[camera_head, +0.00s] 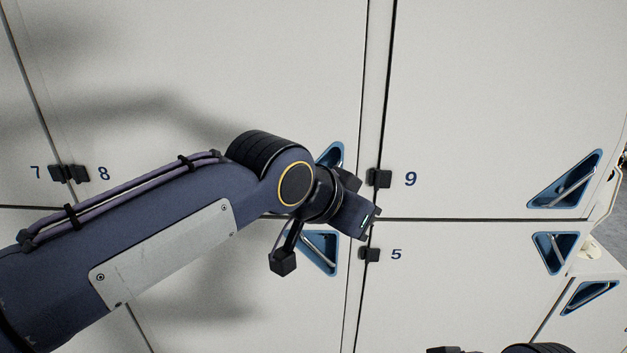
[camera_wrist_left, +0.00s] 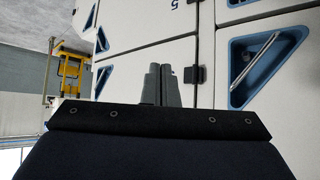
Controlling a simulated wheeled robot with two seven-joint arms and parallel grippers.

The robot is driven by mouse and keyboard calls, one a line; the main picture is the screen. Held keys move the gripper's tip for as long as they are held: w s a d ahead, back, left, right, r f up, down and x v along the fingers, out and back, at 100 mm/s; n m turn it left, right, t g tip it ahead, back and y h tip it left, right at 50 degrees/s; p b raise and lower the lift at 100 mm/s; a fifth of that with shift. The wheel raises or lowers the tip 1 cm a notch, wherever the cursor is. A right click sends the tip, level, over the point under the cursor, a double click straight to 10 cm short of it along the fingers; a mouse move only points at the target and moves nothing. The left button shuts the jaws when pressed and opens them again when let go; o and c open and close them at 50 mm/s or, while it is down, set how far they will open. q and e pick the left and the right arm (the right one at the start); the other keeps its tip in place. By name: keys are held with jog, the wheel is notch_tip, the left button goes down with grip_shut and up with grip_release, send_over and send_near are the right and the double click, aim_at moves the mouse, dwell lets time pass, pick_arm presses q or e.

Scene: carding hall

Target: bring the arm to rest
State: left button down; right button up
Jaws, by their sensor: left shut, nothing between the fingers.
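My left arm reaches in from the left in the head view, in front of the white cabinet doors. Its gripper (camera_head: 362,222) is by the seam between the doors, near the black hinges beside numbers 9 and 5; I cannot tell its exact distance from the doors. In the left wrist view, the two grey fingers (camera_wrist_left: 161,70) are together with nothing between them. A dark, ribbed part of my right arm shows at the bottom right edge of the head view, but its fingers are out of frame.
White doors (camera_head: 480,110) fill most of the head view. Blue triangular recessed handles (camera_head: 566,181) sit in them, one (camera_head: 325,262) just below my left wrist. The left wrist view shows a handle recess (camera_wrist_left: 240,90) at right and a yellow structure (camera_wrist_left: 72,62) at left.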

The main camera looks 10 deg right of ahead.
pick_arm(q)
jog(key=s+a+f+n+y, duration=0.1)
jog(key=a+f+n, duration=0.15)
jog(key=a, duration=0.65)
jog(key=s+a+f+n+t+y, duration=0.1)
jog(key=a+f+n, duration=0.15)
jog(key=a, duration=0.65)
jog(key=s+a+f+n+y, duration=0.1)
jog(key=a+f+n, duration=0.15)
jog(key=a, duration=0.65)
jog(key=s+a+f+n+y, duration=0.1)
jog(key=s+a+f+n, duration=0.4)
jog(key=s+a+f, duration=0.5)
jog(key=s+f, duration=0.2)
jog(key=s, duration=0.1)
jog(key=shift+s+n, duration=0.35)
jog(key=shift+f, duration=0.1)
